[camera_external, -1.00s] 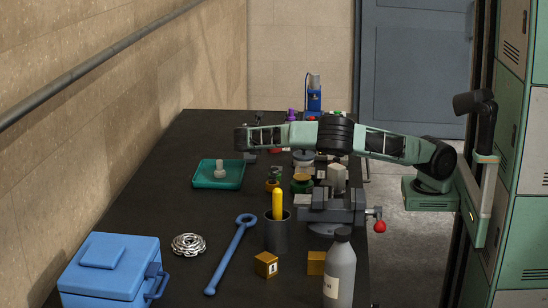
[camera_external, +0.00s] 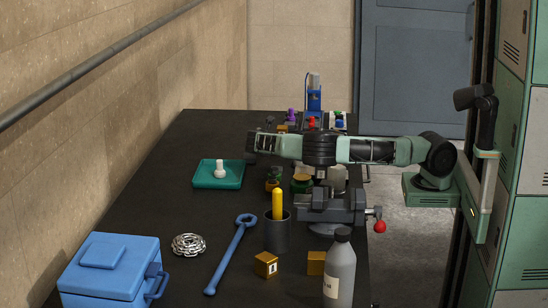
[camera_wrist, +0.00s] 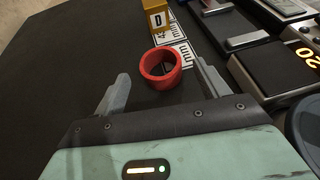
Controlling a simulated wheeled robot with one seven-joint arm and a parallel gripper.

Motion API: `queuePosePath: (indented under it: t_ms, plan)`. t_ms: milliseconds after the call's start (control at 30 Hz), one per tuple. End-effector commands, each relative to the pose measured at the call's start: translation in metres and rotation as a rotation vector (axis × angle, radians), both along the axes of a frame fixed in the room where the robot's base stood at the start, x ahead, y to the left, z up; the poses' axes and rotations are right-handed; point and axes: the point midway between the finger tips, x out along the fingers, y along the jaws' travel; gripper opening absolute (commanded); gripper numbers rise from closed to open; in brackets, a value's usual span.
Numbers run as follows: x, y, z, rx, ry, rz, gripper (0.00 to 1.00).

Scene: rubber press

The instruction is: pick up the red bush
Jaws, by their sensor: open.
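The red bush (camera_wrist: 160,68) is a short, open red ring standing on the dark bench top in the wrist view. My gripper (camera_wrist: 163,76) is open, with one finger to the left of the bush and one to the right. The fingers look apart from the ring. I cannot tell the height gap. In the external view my gripper (camera_external: 254,143) is over the far part of the bench, and the bush is hidden behind my arm there.
A gold block marked D (camera_wrist: 155,18) and printed labels (camera_wrist: 178,50) lie just beyond the bush. Dark devices (camera_wrist: 268,65) crowd the right. The bench at left is clear. A teal tray (camera_external: 205,183) and a grey vise (camera_external: 330,208) stand nearer the external camera.

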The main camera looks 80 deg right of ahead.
Motion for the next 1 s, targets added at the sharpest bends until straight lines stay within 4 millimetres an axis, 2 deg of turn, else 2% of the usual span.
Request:
queuePosePath:
  t_ms: [33, 200, 500, 533, 700, 1000]
  plan:
    - [-0.003, -0.010, 0.000, -0.003, 0.002, -0.004, 0.74]
    - [-0.005, -0.029, -0.009, -0.001, 0.001, 0.000, 0.74]
    - [-0.006, -0.035, -0.012, 0.000, 0.000, 0.000, 0.74]
    - [-0.006, -0.035, -0.012, 0.000, 0.000, 0.000, 0.71]
    - [-0.006, -0.035, -0.012, 0.000, 0.000, 0.000, 0.26]
    - [-0.006, -0.034, -0.010, 0.000, 0.000, 0.001, 0.26]
